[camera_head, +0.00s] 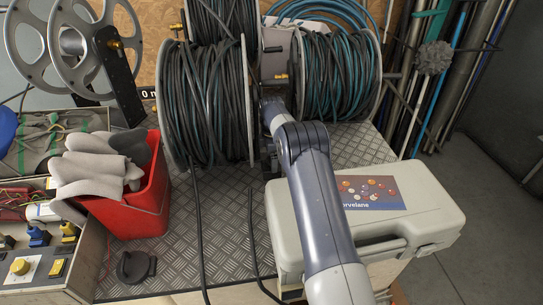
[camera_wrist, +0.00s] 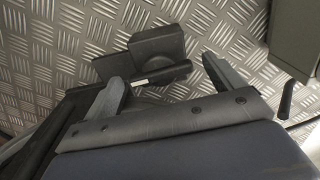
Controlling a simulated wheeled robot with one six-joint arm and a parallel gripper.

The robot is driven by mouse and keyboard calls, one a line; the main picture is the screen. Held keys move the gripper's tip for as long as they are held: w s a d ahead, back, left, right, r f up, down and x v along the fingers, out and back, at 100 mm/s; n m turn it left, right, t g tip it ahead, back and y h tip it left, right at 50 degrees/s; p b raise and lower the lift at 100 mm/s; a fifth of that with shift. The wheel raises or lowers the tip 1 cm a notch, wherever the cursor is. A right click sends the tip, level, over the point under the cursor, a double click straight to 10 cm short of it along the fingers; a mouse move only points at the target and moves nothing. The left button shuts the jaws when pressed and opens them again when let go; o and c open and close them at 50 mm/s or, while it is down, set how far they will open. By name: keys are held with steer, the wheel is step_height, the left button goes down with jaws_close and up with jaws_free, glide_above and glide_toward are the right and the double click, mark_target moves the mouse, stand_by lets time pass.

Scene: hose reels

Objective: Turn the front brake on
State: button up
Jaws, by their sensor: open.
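A large reel of dark hose (camera_head: 208,105) stands on the metal deck, with a smaller reel (camera_head: 340,78) to its right. My arm reaches between them, and my gripper is mostly hidden behind my own arm in the head view. In the wrist view my gripper (camera_wrist: 168,83) is open, its two fingers apart and pointing at a dark block (camera_wrist: 158,45). A black lever-like bar (camera_wrist: 160,77) with a small white mark lies in front of this block, between the fingertips. It may be the front brake; I cannot tell its position or any contact.
A pale case (camera_head: 400,215) lies under my forearm on the right. A red bucket (camera_head: 135,205) with grey gloves stands at the left. Loose hose ends (camera_head: 198,230) hang across the tread-plate deck (camera_head: 225,225). The deck between bucket and case is mostly clear.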

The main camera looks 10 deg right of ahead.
steer(key=shift+c, duration=0.2)
steer(key=c, duration=1)
steer(key=shift+o, duration=0.2)
steer(key=shift+m, duration=0.4)
steer(key=m+b, duration=0.1)
steer(key=m, duration=1.2)
steer(key=shift+m, duration=2)
